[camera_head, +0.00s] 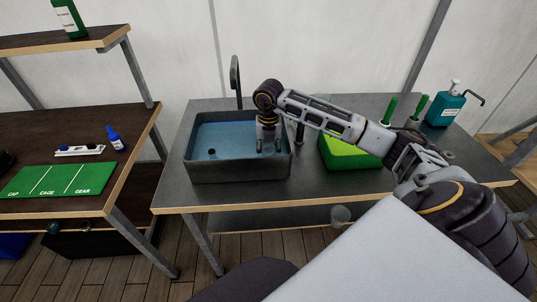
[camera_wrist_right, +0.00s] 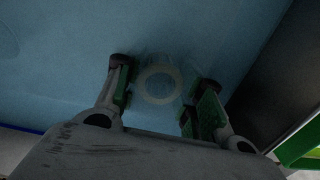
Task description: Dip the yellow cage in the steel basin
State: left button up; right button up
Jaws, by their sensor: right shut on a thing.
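The steel basin (camera_head: 235,171) stands on the middle table, and blue water (camera_head: 215,138) shows inside it. My right gripper (camera_head: 268,148) points down inside the basin, near its right side. In the right wrist view, a pale, faintly yellowish ring, which I take for the yellow cage (camera_wrist_right: 159,100), shows between the green-padded fingers of the right gripper (camera_wrist_right: 158,92). The gripper is shut on it against the blue background. The ring looks hazy, as if seen at or under the water. In the head view the cage is hidden by the gripper. My left gripper is out of view.
A green tray with a bright yellow-green inside (camera_head: 350,154) stands right of the basin under my forearm. A tap (camera_head: 235,78) rises behind the basin. A teal pump bottle (camera_head: 445,108) stands back right.

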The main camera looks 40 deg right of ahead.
jog(key=shift+s+d, duration=0.25)
jog(key=shift+d, duration=0.15)
jog(key=shift+r, duration=0.15)
jog(key=shift+r+p, duration=0.4)
jog(key=shift+r, duration=0.2)
notch_tip(320, 180, up, 2)
jog(key=shift+p, duration=0.6)
jog(key=shift+r, duration=0.25)
jog(key=shift+r+p, duration=0.65)
jog(key=shift+r, duration=0.1)
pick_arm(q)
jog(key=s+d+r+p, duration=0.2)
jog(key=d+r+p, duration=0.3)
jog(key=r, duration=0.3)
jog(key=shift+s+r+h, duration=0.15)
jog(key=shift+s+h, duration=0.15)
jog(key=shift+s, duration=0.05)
pick_arm(e)
notch_tip(320, 180, up, 8)
jog(key=shift+r, duration=0.2)
